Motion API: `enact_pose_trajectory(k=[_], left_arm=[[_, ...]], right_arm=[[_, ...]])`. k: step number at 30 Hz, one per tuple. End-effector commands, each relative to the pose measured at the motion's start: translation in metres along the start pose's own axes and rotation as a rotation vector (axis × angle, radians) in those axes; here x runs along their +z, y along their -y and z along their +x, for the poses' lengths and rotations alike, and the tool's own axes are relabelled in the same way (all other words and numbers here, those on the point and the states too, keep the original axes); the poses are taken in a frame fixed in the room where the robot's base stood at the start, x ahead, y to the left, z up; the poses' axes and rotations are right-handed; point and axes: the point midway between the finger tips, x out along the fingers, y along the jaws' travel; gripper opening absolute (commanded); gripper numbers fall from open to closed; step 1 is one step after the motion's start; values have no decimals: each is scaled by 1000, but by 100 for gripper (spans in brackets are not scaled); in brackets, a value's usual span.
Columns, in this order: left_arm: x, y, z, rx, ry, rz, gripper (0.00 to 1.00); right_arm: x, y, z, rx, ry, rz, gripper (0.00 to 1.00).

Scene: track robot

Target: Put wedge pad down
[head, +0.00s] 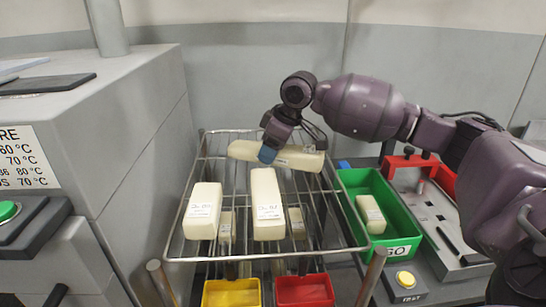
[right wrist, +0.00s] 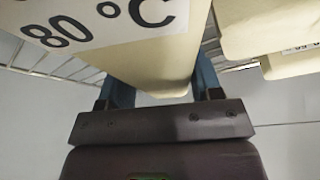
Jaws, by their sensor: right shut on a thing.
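My right gripper (head: 270,148) is shut on a long cream wedge pad (head: 300,160), gripped across its middle. This pad lies sideways over the back part of the wire rack (head: 187,247); I cannot tell whether it touches the wires. In the right wrist view the held pad (right wrist: 150,65) sits between the blue fingers (right wrist: 160,85), under a label reading "80 °C". Two more labelled cream pads, a left one (head: 203,205) and a middle one (head: 266,200), lie lengthwise on the rack's top. My left gripper is out of view.
Smaller cream blocks (head: 297,222) show through the wires below. A green bin (head: 392,195) at right holds one block (head: 371,214). A yellow bin (head: 231,294) and red bin (head: 305,290) sit below the front. A grey cabinet (head: 150,110) stands close at left. The rack's front right is clear.

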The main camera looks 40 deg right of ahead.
Motion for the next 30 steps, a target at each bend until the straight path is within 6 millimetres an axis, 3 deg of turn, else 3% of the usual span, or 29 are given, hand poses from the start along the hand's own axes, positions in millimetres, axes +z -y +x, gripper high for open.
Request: enact_pose_trajectory(k=[1,6,15,22,30], left_arm=[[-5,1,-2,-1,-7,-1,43],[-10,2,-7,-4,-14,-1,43],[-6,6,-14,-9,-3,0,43],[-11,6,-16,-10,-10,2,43],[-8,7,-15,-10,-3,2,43]], right_arm=[[-7,0,-16,6,-9,-2,30],[-24,0,-58,6,-10,-2,30],[-51,1,-123,3,-7,-1,30],[-63,0,-151,3,-4,-1,30],[-66,0,-159,1,-1,1,30]])
